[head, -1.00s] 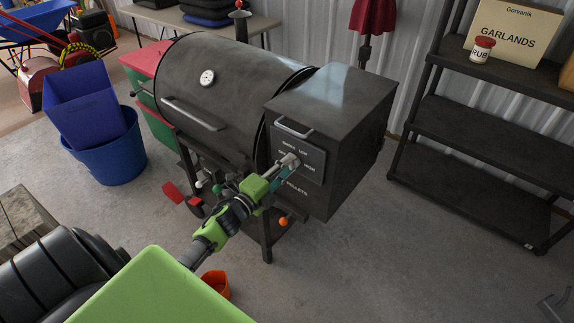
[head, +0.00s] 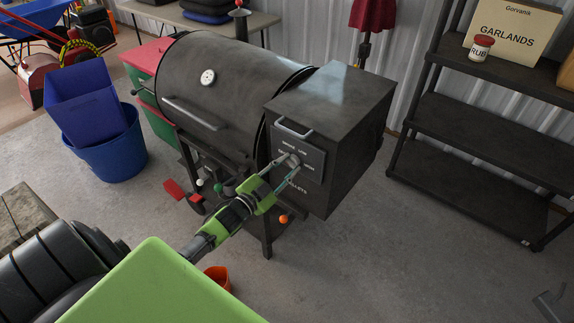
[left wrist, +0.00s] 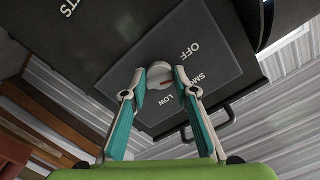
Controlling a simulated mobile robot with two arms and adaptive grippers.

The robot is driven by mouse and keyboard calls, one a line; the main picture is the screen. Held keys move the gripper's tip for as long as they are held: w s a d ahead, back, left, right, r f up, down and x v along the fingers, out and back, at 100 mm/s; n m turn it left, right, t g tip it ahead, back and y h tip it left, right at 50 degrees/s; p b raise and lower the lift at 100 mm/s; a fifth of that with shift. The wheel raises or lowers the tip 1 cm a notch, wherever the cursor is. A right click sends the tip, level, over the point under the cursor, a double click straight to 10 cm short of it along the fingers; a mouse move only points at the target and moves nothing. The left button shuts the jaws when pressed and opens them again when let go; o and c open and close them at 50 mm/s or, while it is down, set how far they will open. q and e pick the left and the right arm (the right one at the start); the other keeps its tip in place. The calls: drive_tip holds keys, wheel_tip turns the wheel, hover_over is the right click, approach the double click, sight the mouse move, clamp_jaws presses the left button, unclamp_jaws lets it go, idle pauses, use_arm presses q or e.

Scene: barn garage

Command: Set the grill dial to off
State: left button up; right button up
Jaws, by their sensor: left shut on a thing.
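My left gripper (left wrist: 161,80) is shut on the dial, one fingertip on each side. In the head view, the left gripper (head: 287,164) reaches the panel on the grill's hopper box (head: 340,120). The fingers partly hide the dial there. My right gripper is not in view.
The grill barrel (head: 225,95) stands left of the hopper, with a handle (head: 295,127) above the panel. Blue bins (head: 105,150) stand left. An orange cup (head: 217,278) is below the arm.

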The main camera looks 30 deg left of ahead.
use_arm(q)
drive_tip(key=shift+f+n, duration=0.1)
drive_tip(key=shift+n, duration=2)
drive_tip(key=o, duration=1.1)
drive_tip(key=s, duration=1.2)
drive_tip(key=shift+a, duration=0.45)
